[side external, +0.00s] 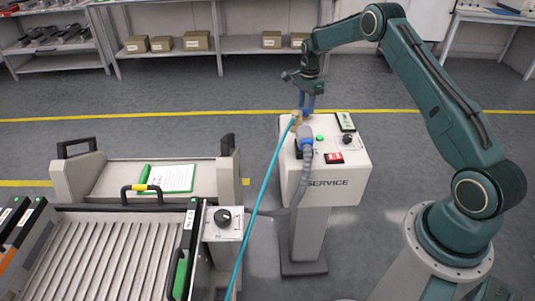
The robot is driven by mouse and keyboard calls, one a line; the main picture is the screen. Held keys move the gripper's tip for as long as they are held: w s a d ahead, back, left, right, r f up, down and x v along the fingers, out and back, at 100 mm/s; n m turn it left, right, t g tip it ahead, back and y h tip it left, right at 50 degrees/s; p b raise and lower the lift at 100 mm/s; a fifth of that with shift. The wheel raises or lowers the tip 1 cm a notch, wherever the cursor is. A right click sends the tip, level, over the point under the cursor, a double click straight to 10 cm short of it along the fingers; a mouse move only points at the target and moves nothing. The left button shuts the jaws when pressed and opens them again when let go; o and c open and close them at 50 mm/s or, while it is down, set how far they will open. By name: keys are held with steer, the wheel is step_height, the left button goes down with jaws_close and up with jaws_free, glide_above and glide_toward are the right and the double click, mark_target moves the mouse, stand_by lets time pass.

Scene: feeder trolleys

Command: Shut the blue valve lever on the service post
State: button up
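The white service post (325,197), marked SERVICE, stands right of centre. On its top left is a small brass-coloured valve fitting (297,115), with a teal hose (262,195) running down from it. A blue part that looks like the valve lever (309,102) stands roughly upright just above the fitting. My gripper (304,99) points down at this lever from above, at or touching it. The fingertips are small and overlap the lever, so I cannot tell whether they are closed on it.
A blue plug (305,133) with a grey cable (297,190) sits on the post's front edge. Trolleys (118,187) stand at left. Floor behind the post is clear.

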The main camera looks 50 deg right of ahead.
mark_target(306, 109)
steer(key=shift+r, duration=1.9)
steer(key=shift+r, duration=1.45)
steer(key=shift+f, duration=0.1)
steer(key=shift+f, duration=3.9)
steer(key=shift+c, duration=0.4)
